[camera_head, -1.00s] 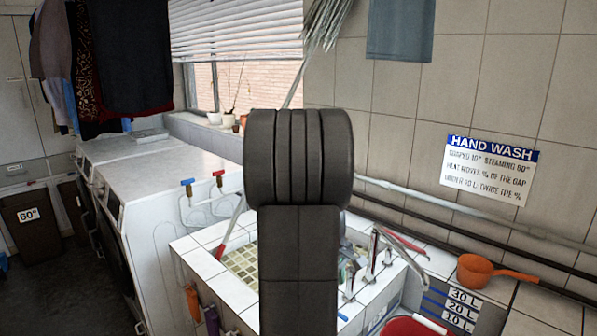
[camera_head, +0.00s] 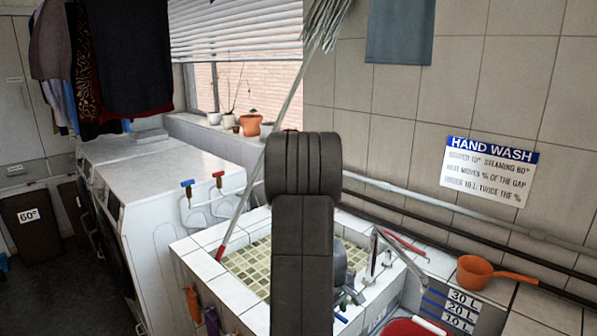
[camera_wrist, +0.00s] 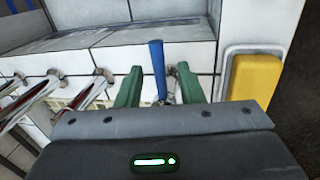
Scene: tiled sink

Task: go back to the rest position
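My gripper shows in the wrist view (camera_wrist: 160,88) with its two green fingers apart. A blue handle (camera_wrist: 157,62) stands upright between them in the picture, with gaps on both sides; I cannot tell how far beyond the fingertips it is. In the head view my gripper (camera_head: 350,297) is low over the right part of the tiled sink (camera_head: 205,236), partly hidden by my dark arm. A small blue piece (camera_head: 341,318) shows just below it.
Metal taps (camera_head: 373,250) stand along the sink's right side. A blue-handled valve (camera_head: 187,183) and a red-handled valve (camera_head: 218,175) are at the left. An orange dipper (camera_head: 478,272) lies on the right ledge. A yellow block (camera_wrist: 253,80) is right in the wrist view.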

